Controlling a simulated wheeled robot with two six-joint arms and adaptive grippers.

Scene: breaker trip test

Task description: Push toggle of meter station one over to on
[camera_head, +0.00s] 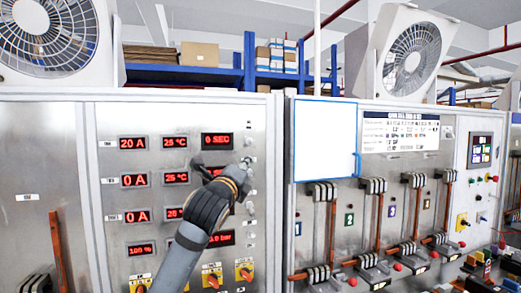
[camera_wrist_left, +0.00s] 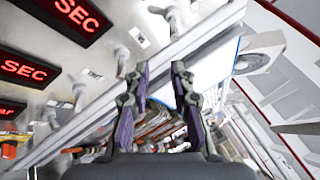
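The meter panel (camera_head: 100,165) has rows of red displays; its top row (camera_head: 133,142) reads 20 A, 25 °C and 0 SEC. A column of small silvery toggles runs down the right of the SEC displays. In the left wrist view, one toggle (camera_wrist_left: 121,58) stands left of the fingers and another (camera_wrist_left: 170,16) stands beyond the tips. I cannot tell their on or off positions or which belongs to station one. My left gripper (camera_head: 222,163) is open and empty in front of the upper SEC displays, and its spread fingers also show in the left wrist view (camera_wrist_left: 160,68). My right gripper is out of view.
Yellow rotary knobs (camera_head: 212,276) sit low on the meter panel. Fans (camera_head: 410,60) and blue shelves with boxes stand above and behind.

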